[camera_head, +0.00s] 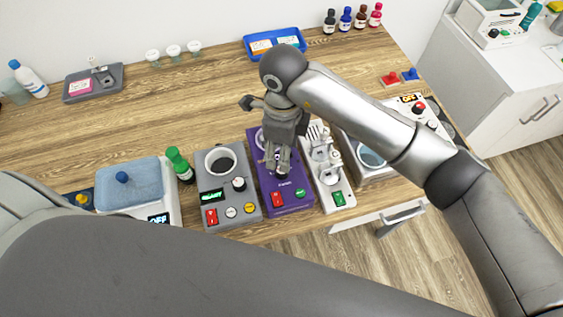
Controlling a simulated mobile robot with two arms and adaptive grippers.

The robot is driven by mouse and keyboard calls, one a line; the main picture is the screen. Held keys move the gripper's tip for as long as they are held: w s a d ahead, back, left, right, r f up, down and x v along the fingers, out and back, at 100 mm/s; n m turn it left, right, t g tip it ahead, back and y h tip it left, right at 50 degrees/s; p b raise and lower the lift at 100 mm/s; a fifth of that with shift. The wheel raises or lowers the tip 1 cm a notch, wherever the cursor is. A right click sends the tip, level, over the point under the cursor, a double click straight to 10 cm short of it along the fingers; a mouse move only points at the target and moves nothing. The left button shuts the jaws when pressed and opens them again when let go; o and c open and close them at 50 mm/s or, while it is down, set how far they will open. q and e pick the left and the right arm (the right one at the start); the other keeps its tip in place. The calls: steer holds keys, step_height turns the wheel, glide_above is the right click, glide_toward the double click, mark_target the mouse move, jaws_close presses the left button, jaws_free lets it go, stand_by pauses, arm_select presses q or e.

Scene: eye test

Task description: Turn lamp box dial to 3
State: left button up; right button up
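I cannot tell for certain which device is the lamp box. A purple box (293,203) stands near the table's front edge, with a red switch and a green button on its front. My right gripper (279,166) points down over the purple box, its fingertips at a small dark part there, perhaps a dial. The fingers hide most of that part, so its setting and whether they grip it cannot be seen. A grey box (221,197) to the left has a round opening, a black knob (239,184) and a lit display. My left gripper is out of view.
A white tube stand (334,194) is close on the right of the purple box. A green-capped bottle (179,164) and a blue-lidded bath (134,182) stand left of the grey box. My own arm covers the foreground.

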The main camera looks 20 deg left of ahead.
steer(key=f+p, duration=0.1)
steer(key=f, duration=0.2)
steer(key=f+p, duration=0.1)
steer(key=f, duration=0.1)
steer(key=shift+s+f, duration=0.2)
steer(key=shift+f, duration=1)
steer(key=c, duration=1)
steer(key=shift+c, duration=0.2)
